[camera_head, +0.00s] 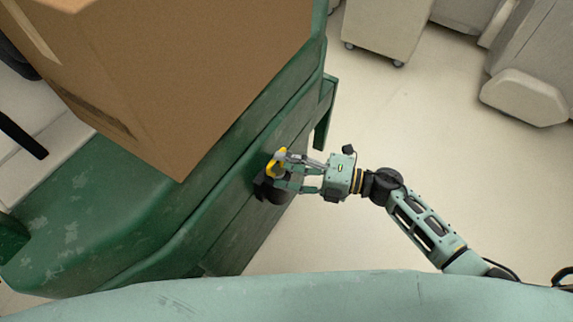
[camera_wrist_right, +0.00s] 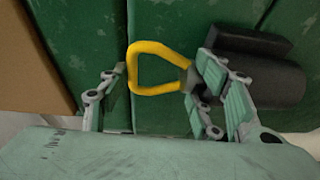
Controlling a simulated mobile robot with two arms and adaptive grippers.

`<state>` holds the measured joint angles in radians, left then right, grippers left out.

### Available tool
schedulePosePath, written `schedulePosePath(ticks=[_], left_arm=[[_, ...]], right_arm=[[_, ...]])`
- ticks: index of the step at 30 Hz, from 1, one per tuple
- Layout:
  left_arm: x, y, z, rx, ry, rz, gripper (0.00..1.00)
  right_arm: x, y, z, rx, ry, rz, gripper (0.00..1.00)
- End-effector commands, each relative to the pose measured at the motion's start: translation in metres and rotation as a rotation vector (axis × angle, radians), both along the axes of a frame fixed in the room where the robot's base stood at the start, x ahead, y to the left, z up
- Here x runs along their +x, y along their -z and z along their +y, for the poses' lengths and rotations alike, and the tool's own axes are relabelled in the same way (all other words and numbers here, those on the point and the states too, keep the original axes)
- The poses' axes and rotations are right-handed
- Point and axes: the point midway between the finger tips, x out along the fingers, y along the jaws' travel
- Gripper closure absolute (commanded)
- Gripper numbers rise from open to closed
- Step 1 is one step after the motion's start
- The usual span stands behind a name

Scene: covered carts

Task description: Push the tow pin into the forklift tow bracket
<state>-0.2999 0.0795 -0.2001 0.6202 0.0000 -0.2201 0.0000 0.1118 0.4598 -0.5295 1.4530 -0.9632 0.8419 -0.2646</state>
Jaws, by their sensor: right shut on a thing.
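The tow pin (camera_head: 276,160) has a yellow loop handle and a grey shank. In the right wrist view, the yellow loop of the tow pin (camera_wrist_right: 157,46) lies between the fingers, with its shank end toward the dark bracket. The tow bracket (camera_head: 268,190) is a black block on the green forklift's side; it shows as a dark grey cylinder-like shape in the wrist view (camera_wrist_right: 262,76). My right gripper (camera_head: 284,171) is shut on the tow pin, right beside the bracket. How deep the shank sits is hidden. My left gripper is not in view.
The green forklift body (camera_head: 110,225) fills the left, with a large cardboard box (camera_head: 180,70) on it. A pale wheeled cart (camera_head: 388,28) and covered grey shapes (camera_head: 540,75) stand at the back right. The floor (camera_head: 430,140) around my right arm is clear.

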Motion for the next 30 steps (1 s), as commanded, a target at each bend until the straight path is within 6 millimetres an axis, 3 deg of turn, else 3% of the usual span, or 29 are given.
schedulePosePath(ticks=[4,5,12,30], left_arm=[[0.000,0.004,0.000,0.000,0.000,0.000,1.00],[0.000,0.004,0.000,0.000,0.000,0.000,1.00],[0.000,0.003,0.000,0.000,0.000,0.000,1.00],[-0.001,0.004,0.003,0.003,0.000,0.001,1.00]], right_arm=[[0.001,0.003,0.000,0.003,0.000,-0.002,0.89],[0.001,0.003,0.000,0.003,0.000,-0.002,0.41],[0.000,0.004,0.000,-0.001,0.000,0.000,0.20],[-0.004,0.012,-0.007,-0.013,0.001,0.011,0.20]])
